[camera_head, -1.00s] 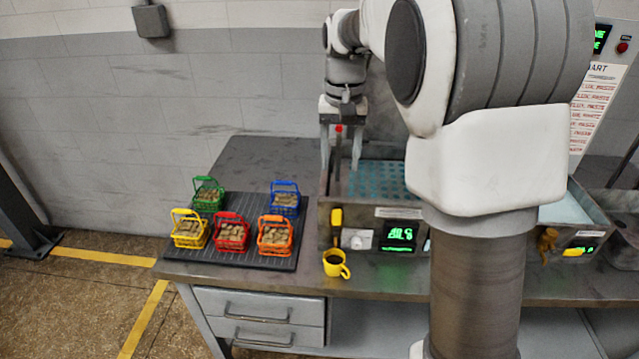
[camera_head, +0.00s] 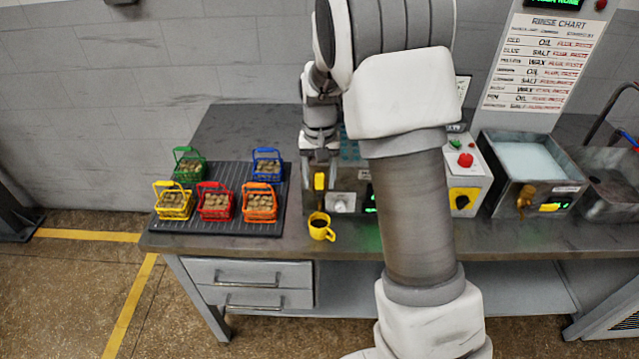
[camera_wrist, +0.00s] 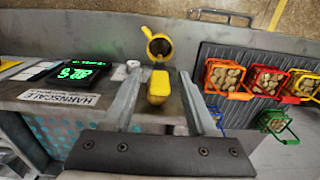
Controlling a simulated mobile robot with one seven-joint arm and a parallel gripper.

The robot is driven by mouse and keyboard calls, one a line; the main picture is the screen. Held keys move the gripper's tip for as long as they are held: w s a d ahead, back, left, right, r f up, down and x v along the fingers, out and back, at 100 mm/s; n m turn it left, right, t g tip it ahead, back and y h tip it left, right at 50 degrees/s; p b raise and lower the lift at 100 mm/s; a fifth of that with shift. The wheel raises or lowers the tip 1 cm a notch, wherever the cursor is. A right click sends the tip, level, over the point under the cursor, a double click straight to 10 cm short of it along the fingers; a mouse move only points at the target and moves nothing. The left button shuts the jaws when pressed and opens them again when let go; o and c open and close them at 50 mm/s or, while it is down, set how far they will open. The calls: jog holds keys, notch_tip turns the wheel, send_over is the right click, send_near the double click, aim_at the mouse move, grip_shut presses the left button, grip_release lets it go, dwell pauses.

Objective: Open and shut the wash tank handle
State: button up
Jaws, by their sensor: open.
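The wash tank (camera_head: 348,182) stands on the bench, largely hidden behind my arm in the head view. Its yellow handle (camera_head: 319,181) is on the front face, left of a white knob. In the wrist view the yellow handle (camera_wrist: 158,88) lies between the two fingers of my gripper (camera_wrist: 160,78). The fingers are apart, with a visible gap on each side of the handle. In the head view my gripper (camera_head: 319,168) is directly at the handle, pointing down. The tank's display (camera_wrist: 75,72) glows green in the wrist view.
A yellow mug (camera_head: 318,232) of dark liquid stands on the bench just in front of the handle. Several coloured baskets stand on a dark ribbed mat (camera_head: 240,222) to the left. A second tank (camera_head: 528,165) and a control box (camera_head: 465,185) are to the right.

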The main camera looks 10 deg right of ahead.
jog(key=shift+f, duration=0.95)
grip_shut()
dwell(0.8)
